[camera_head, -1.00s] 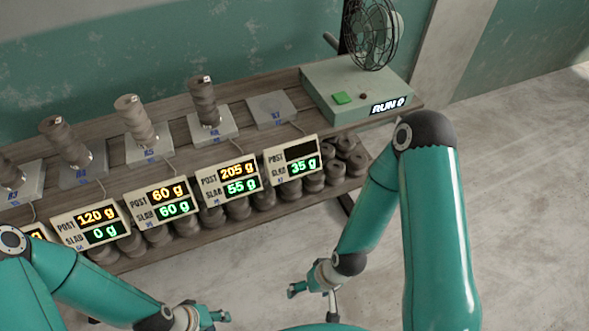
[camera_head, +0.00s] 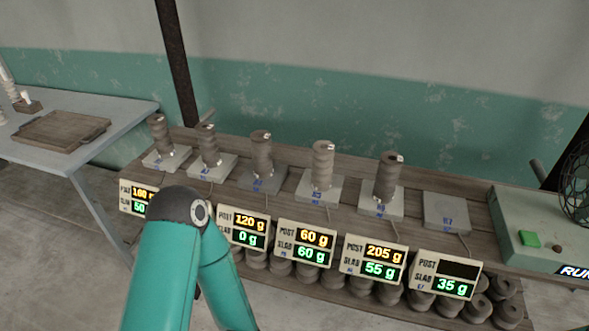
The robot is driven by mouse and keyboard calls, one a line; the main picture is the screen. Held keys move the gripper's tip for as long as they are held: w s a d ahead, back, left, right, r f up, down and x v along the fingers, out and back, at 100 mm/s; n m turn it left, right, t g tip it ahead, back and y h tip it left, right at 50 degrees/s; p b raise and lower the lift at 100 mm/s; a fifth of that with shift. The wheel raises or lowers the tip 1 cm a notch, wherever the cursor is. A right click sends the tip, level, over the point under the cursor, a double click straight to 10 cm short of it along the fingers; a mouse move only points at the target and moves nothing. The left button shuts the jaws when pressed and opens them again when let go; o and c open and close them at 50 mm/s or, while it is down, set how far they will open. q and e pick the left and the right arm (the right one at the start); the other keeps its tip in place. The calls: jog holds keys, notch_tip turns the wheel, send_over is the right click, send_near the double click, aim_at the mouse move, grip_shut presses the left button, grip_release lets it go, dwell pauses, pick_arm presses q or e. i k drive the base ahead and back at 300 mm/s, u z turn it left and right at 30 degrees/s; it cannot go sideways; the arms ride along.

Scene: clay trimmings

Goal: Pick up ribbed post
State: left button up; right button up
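Several grey-brown ribbed posts stand upright in a row on the wooden bench, each on a square slab: one at far left (camera_head: 158,133), then a second (camera_head: 208,150), a third (camera_head: 261,155), a fourth paler one (camera_head: 323,165) and a fifth (camera_head: 388,180). I cannot tell which one the task means. The slab at the right end (camera_head: 447,212) is bare. My arm at lower left ends out of frame, and neither gripper is in view.
Display boxes line the bench front; one (camera_head: 375,262) reads 205 g and 55 g, and the rightmost (camera_head: 444,274) has a blank post field. A fan box (camera_head: 530,222) with a green button stands right. A wooden tray (camera_head: 103,124) lies on a grey table (camera_head: 30,150) at left.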

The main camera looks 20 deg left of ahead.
aim_at(260, 141)
jog(key=z, duration=0.8)
jog(key=i, duration=0.15)
jog(key=u, duration=3.25)
jog(key=k, duration=0.5)
jog(key=z, duration=0.45)
jog(key=i, duration=0.8)
jog(key=z, duration=0.25)
